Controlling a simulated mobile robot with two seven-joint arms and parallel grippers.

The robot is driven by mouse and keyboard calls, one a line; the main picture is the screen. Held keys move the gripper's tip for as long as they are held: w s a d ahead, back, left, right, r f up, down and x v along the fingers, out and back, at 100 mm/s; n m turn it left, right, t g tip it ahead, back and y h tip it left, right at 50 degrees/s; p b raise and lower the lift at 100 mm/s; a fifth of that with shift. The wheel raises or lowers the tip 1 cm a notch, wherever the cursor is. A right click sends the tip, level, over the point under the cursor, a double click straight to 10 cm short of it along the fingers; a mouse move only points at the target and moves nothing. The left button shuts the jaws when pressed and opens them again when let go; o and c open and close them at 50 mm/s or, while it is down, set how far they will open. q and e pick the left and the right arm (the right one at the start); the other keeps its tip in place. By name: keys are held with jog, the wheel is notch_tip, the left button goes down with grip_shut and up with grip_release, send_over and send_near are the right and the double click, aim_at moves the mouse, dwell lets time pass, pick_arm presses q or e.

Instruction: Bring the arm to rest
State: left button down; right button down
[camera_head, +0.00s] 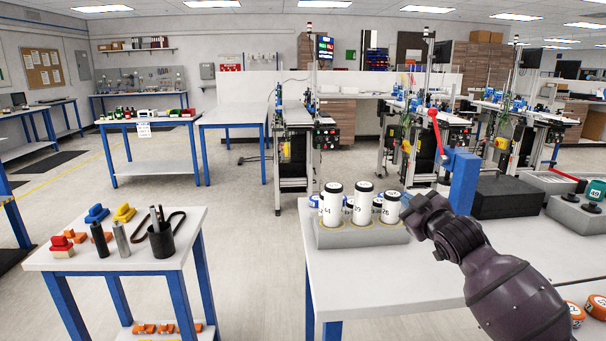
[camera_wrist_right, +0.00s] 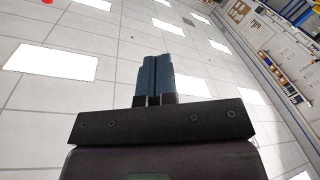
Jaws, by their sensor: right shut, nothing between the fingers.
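My right arm comes in from the lower right of the head view, over the right-hand table. My right gripper (camera_head: 408,203) is beside the right end of a grey holder (camera_head: 345,237) with white, numbered cylinders; I cannot tell whether they touch. In the right wrist view its two blue-grey fingers (camera_wrist_right: 157,73) lie side by side, shut, with nothing between them. That view shows only ceiling and a far wall beyond the fingers. My left gripper is not in view.
A blue post with a red lever (camera_head: 463,182) and a black box (camera_head: 507,197) stand behind the right arm. Orange-and-white round pieces (camera_head: 597,306) lie near the lower right. A smaller table (camera_head: 185,258) with tools stands left, across a floor gap.

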jog(key=s+d+f+m+g+h+b, duration=0.1)
jog(key=s+f+m+g+h, duration=0.1)
jog(key=s+f, duration=1.8)
jog(key=s+d+f+m+g+h+b, duration=0.1)
jog(key=s+f+m+g, duration=0.3)
jog(key=s+f, duration=1.7)
jog(key=shift+s+d+m+h+b, duration=0.35)
jog(key=shift+s+m+h+b, duration=0.2)
jog(key=shift+s+m, duration=0.6)
